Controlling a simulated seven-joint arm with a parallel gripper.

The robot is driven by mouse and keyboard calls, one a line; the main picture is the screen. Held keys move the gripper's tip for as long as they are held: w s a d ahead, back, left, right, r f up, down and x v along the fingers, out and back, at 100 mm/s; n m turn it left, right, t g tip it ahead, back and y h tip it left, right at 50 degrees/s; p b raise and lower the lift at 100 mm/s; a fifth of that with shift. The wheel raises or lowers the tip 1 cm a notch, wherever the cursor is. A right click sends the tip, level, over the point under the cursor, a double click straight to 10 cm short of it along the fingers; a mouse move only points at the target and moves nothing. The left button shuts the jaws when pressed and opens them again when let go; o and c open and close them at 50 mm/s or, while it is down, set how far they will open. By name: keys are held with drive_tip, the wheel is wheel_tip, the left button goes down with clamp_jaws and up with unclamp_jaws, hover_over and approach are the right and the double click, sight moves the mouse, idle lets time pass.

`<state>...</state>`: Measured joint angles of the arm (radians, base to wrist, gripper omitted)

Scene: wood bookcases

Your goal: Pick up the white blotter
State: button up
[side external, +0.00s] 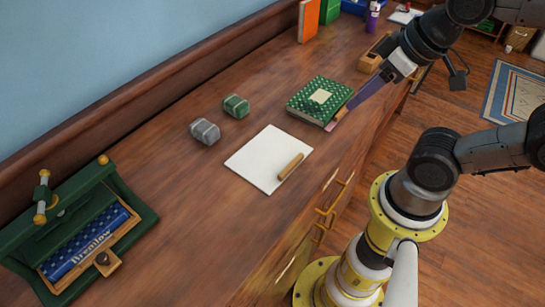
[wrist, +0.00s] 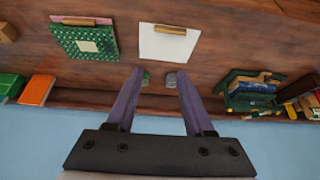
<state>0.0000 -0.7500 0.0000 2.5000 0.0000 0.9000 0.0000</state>
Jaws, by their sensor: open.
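A white square sheet, the white blotter (side external: 262,157), lies flat on the wooden desk top in the side view. A short wooden bar (side external: 291,167) lies along its right edge. The blotter (wrist: 165,46) also shows in the wrist view, beyond my fingertips, with the bar (wrist: 170,30) at its upper edge. My gripper (side external: 352,104) is open and empty, its purple fingers reaching down beside the green book. In the wrist view, my gripper (wrist: 158,73) shows two separated fingers with nothing held. The fingers are apart from the blotter in the side view's picture.
A green patterned book (side external: 305,101) lies right of the blotter. A grey block (side external: 205,131) and a green block (side external: 236,106) sit behind it. A green stand (side external: 25,245) holds a blue book at left. An orange book (side external: 308,20) stands at the back.

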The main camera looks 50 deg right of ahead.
drive_tip(key=m+g, duration=0.6)
drive_tip(key=m, duration=1.3)
hover_over(291, 164)
wheel_tip(291, 164, down, 12)
drive_tip(key=r, duration=0.1)
drive_tip(key=shift+n, duration=0.3)
wheel_tip(291, 164, down, 14)
drive_tip(key=shift+f, duration=0.2)
clamp_jaws()
